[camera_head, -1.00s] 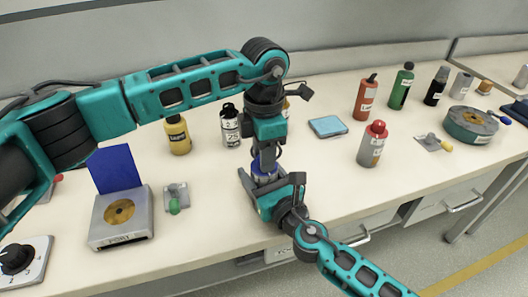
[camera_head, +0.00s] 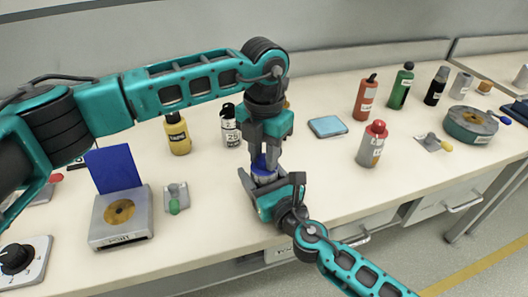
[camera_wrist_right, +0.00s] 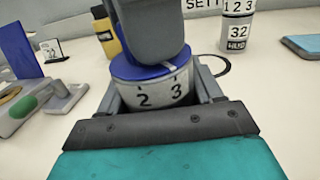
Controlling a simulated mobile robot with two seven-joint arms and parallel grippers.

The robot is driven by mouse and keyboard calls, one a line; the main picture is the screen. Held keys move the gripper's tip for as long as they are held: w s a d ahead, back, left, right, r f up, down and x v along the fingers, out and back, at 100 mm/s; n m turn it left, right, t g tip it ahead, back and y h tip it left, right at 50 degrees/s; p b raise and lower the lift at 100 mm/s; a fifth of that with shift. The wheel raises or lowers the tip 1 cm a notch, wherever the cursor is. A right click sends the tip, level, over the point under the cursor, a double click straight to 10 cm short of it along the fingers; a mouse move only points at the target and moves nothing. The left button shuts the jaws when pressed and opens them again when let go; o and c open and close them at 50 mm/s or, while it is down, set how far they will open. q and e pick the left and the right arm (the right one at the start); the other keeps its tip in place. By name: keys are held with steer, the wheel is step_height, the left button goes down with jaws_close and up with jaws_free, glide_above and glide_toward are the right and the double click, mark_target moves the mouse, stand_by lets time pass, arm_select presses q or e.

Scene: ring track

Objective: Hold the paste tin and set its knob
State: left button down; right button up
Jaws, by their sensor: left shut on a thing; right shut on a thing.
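The paste tin (camera_wrist_right: 165,90) is a pale round tin with the digits 2 and 3 on its side and a blue knob (camera_wrist_right: 128,68) on top. It stands upright near the front of the bench. My right gripper (camera_head: 264,180) is shut on the tin's body from the front. My left gripper (camera_head: 265,150) comes down from above and is shut on the blue knob, which also shows in the head view (camera_head: 261,163). A pale line marks the knob's top, above and near the 3. The left fingers hide part of the knob.
A labelled white canister (camera_head: 229,132) and a yellow bottle (camera_head: 178,136) stand behind. A grey block with a blue panel (camera_head: 115,168) is at left. A red-capped grey bottle (camera_head: 372,148) and a blue pad (camera_head: 327,126) are at right.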

mark_target(264, 157)
stand_by(0.4)
arm_select(q)
steer(key=c, duration=0.8)
jaws_free()
steer(key=shift+r, duration=0.1)
step_height(264, 157, up, 12)
